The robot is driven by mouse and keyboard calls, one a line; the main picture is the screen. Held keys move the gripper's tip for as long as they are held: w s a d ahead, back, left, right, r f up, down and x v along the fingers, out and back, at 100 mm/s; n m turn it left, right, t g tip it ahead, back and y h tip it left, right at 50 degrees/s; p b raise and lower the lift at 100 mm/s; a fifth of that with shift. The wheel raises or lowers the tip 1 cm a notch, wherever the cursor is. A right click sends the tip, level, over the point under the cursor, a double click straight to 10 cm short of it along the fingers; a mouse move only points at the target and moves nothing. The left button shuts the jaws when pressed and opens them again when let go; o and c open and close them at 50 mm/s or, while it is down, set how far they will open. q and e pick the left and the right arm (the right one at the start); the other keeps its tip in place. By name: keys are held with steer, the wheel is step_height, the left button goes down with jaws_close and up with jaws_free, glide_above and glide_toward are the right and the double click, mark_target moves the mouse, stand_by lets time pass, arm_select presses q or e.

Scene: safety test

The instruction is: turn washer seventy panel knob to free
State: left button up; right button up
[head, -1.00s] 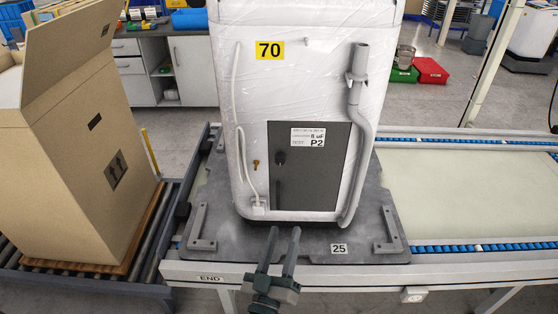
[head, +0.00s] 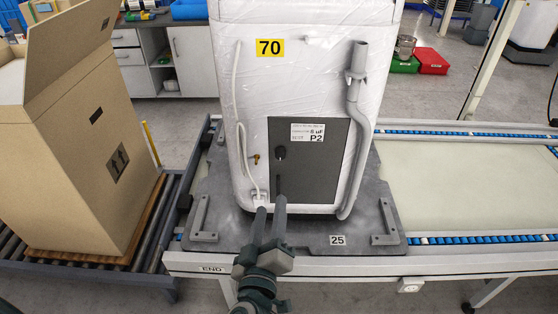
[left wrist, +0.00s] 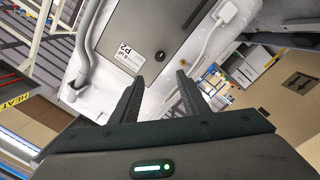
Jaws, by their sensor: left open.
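The washer (head: 310,90) is white, wrapped in clear film, and carries a yellow 70 label (head: 270,47). A dark grey panel (head: 322,178) is on its facing side, with a white P2 label (head: 308,133). The small dark round knob (head: 281,153) is at the panel's upper left; it also shows in the left wrist view (left wrist: 158,56). My left gripper (head: 270,205) is open and empty, below the knob in the head view. In the left wrist view its fingers (left wrist: 158,80) point toward the panel, the knob between their lines. My right gripper is not in view.
The washer stands on a grey pallet plate (head: 225,222) marked 25, on a conveyor. A white hose (head: 237,95) and a grey drain pipe (head: 355,110) flank the panel. A brass-coloured key-like piece (head: 257,158) sits left of it. A large open carton (head: 75,150) stands left.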

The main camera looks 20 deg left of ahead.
arm_select(q)
steer(key=p, duration=0.2)
glide_toward(280, 157)
steer(key=w, duration=0.5)
steer(key=w+a, duration=0.1)
steer(key=w, duration=0.1)
steer(key=shift+w+a, duration=0.1)
steer(key=shift+a, duration=0.15)
steer(key=shift+w+a, duration=0.1)
steer(key=shift+w, duration=0.4)
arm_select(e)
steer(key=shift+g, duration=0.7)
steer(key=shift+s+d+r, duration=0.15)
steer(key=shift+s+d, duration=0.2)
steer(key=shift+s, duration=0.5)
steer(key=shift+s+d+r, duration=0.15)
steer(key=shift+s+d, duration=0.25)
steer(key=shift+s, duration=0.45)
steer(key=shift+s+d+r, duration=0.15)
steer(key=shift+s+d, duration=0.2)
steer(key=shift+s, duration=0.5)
arm_select(q)
steer(key=shift+c, duration=0.2)
jaws_close()
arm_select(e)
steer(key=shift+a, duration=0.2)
